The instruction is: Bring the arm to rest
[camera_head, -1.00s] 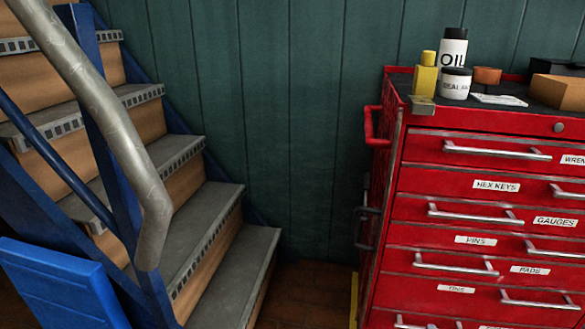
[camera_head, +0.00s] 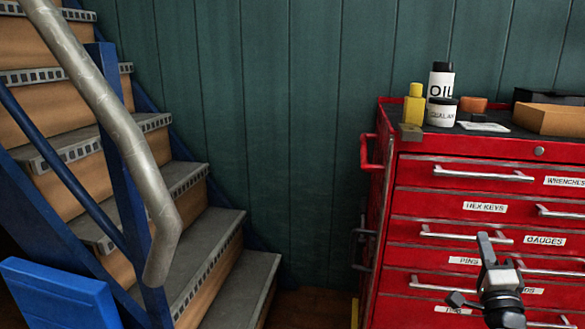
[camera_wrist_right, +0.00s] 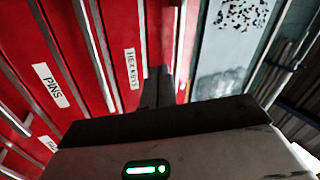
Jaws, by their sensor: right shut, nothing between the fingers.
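My right gripper (camera_head: 485,240) shows at the lower right of the head view, in front of the red tool cabinet's drawers. It is shut and empty. In the right wrist view its dark fingers (camera_wrist_right: 158,88) are together, with the drawer fronts behind them. Whether it touches the cabinet cannot be told. My left gripper is in neither view.
The red tool cabinet (camera_head: 455,171) with labelled drawers stands at right, with bottles, a jar and boxes on top. Grey-treaded stairs (camera_head: 215,230) with a metal handrail (camera_head: 125,130) rise at left. A green plank wall (camera_head: 290,120) stands behind, with a gap between stairs and cabinet.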

